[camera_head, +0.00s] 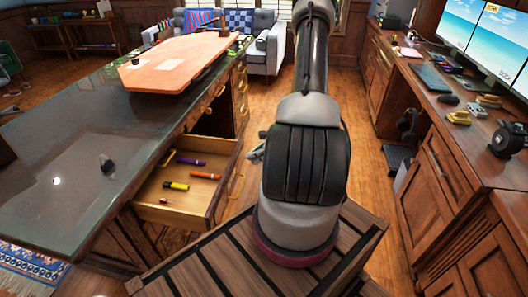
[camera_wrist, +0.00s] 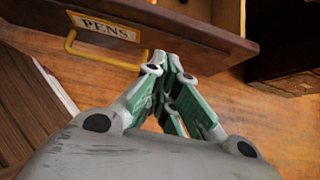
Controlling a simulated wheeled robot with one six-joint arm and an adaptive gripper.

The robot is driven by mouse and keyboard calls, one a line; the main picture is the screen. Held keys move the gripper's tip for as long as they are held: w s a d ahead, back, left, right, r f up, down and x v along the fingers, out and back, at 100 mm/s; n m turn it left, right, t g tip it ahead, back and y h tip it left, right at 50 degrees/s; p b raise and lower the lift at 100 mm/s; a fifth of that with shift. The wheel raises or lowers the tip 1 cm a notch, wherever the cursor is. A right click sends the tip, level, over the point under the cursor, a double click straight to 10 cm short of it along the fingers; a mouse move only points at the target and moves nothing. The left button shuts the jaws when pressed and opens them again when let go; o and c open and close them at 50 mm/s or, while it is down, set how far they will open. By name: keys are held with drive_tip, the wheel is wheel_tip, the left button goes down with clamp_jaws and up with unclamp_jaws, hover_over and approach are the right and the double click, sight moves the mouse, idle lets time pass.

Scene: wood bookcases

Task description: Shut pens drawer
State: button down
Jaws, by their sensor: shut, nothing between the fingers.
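The pens drawer (camera_head: 152,212) stands pulled out from the dark-topped desk in the head view. It holds purple, orange and yellow markers and a small item. In the wrist view its wooden front (camera_wrist: 190,35) carries a "PENS" label (camera_wrist: 103,27) and a yellow bar handle (camera_wrist: 100,60). My gripper (camera_wrist: 172,62) is shut and empty, its fingertips close to the drawer front, right of the handle. I cannot tell whether they touch it. In the head view my gripper (camera_head: 257,152) shows only partly beside my arm, to the right of the drawer.
The desk (camera_head: 75,160) has a glossy top with a wooden board (camera_head: 170,68) on it. More drawers with brass handles lie beyond the open one. A second wooden desk (camera_head: 440,90) with monitors stands at right. Wood floor (camera_head: 372,195) lies clear between them.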

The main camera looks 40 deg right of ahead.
sight(236, 162)
drive_tip(key=shift+w+a, duration=0.65)
drive_tip(key=shift+w, duration=0.15)
drive_tip(key=shift+w+a, duration=0.6)
drive_tip(key=shift+w, duration=0.2)
drive_tip(key=w+a, duration=1.4)
drive_tip(key=w, duration=0.5)
drive_tip(key=shift+a, duration=0.4)
